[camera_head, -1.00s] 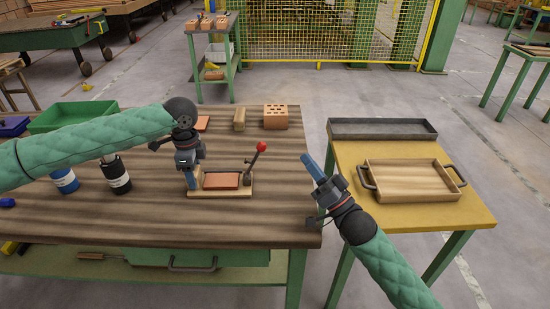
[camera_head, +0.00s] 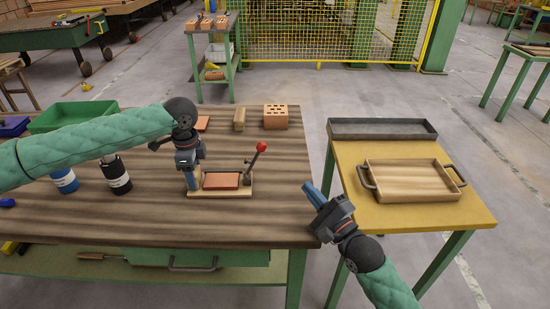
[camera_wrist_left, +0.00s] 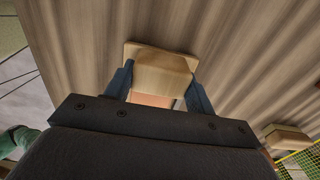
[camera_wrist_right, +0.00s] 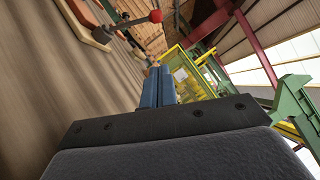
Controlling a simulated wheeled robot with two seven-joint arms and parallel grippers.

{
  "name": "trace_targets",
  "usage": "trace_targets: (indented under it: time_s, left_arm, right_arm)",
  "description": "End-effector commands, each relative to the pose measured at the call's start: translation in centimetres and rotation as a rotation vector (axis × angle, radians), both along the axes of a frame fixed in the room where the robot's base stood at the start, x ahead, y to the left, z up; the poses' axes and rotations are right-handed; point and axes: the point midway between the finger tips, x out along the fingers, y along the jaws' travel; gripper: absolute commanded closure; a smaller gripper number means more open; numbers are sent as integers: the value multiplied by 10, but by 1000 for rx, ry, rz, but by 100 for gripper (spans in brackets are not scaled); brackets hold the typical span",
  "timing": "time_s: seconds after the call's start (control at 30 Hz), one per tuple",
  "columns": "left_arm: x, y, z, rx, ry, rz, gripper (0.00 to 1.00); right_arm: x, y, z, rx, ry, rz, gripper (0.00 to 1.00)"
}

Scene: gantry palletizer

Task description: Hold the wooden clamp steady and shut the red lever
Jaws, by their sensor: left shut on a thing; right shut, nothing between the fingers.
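The wooden clamp (camera_head: 226,194) sits on the striped table with a reddish tile (camera_head: 220,180) on its base. Its lever (camera_head: 254,161) stands up from the right end, tilted to the right, and ends in a red ball knob (camera_head: 262,146). My left gripper (camera_head: 192,184) is shut on the wooden block at the clamp's left end; in the left wrist view the fingers grip this block (camera_wrist_left: 160,62) from both sides. My right gripper (camera_head: 314,194) is shut and empty, off the table's right edge, apart from the lever. The right wrist view shows the red knob (camera_wrist_right: 155,16) ahead at upper left.
A perforated brick (camera_head: 276,117) and a small wood block (camera_head: 239,119) stand behind the clamp. Two bottles (camera_head: 117,178) and a green bin (camera_head: 85,113) are at left. A yellow side table (camera_head: 440,211) at right holds a wooden tray (camera_head: 410,188) and a grey tray (camera_head: 385,136).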

Motion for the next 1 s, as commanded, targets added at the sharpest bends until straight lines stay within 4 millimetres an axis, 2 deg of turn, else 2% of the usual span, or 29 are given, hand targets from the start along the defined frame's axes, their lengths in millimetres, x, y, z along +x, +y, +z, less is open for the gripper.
trace_targets:
  time_s: [0.37, 1.0]
  left_arm:
    - [0, 0, 0, 0, -1, 0, 79]
    - [0, 0, 1, 0, -1, 0, 79]
  right_arm:
    - [6, 3, 2, -2, -4, -1, 100]
    - [73, 47, 24, -3, -6, -1, 100]
